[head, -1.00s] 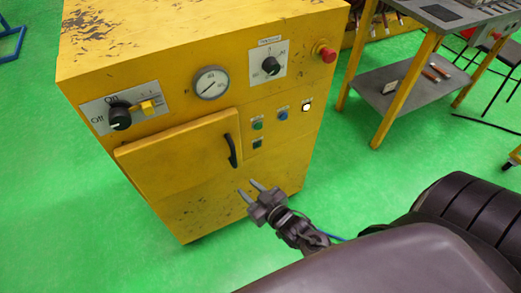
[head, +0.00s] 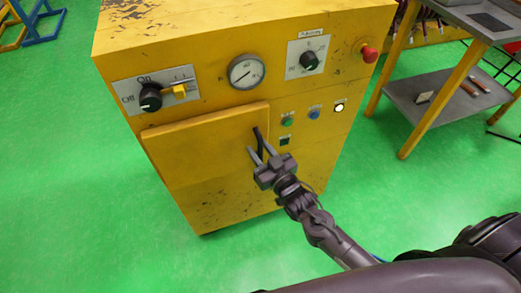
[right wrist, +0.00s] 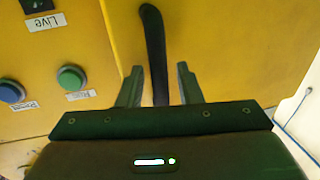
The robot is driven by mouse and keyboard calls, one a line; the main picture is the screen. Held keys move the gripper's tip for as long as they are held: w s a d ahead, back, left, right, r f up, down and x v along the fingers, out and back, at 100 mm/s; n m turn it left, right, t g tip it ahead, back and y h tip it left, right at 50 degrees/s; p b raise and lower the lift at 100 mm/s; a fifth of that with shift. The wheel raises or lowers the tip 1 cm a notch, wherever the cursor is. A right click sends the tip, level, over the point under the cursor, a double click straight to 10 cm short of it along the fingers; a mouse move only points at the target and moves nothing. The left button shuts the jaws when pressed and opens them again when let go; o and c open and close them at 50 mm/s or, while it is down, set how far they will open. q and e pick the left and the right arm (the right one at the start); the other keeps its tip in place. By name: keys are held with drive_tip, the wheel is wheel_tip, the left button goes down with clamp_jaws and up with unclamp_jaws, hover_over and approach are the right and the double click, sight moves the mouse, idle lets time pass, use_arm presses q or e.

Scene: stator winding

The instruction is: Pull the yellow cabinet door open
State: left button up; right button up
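The yellow cabinet (head: 240,190) stands in front of me. Its door (head: 205,145) is a raised yellow panel with a black curved handle (head: 259,137) at its right side. The door looks shut against the cabinet front. My right gripper (head: 259,151) is at the handle with its fingers apart. In the right wrist view the black handle (right wrist: 152,40) runs between the two open fingers (right wrist: 158,85), with gaps visible on both sides. My left gripper is not in view.
The cabinet front carries a black On/Off knob (head: 150,98), a gauge (head: 246,71), a second knob (head: 309,61), a red button (head: 369,53) and small buttons. A grey-topped table with a lower shelf (head: 440,100) stands at the right.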

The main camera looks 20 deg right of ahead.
clamp_jaws()
drive_tip(key=shift+s, duration=0.15)
